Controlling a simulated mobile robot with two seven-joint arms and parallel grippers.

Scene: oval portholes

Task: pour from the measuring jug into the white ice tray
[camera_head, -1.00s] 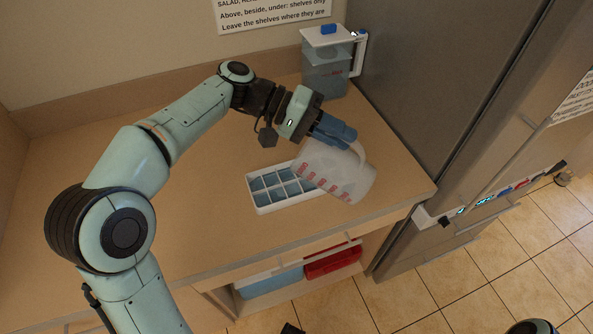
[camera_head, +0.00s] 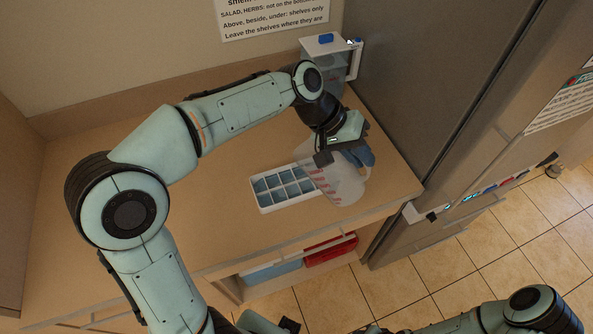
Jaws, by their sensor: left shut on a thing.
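The measuring jug (camera_head: 340,184) is translucent white with red markings. It is tilted, with its mouth towards the left, over the right end of the ice tray. My left gripper (camera_head: 358,156) is shut on the jug's handle side, above and right of the tray; the wrist partly hides the grip. The white ice tray (camera_head: 262,204) lies on the counter, and its compartments look blue, as if holding water. The jug hides the tray's right end. I cannot see a stream between jug and tray. My right arm shows at the bottom right, but its gripper cannot be made out.
A lidded pitcher (camera_head: 322,50) with a blue button stands at the back of the counter (camera_head: 215,225), beside the grey fridge (camera_head: 430,90). Below the counter, an open shelf holds a red bin (camera_head: 330,248) and a blue bin (camera_head: 272,271). The left counter is clear.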

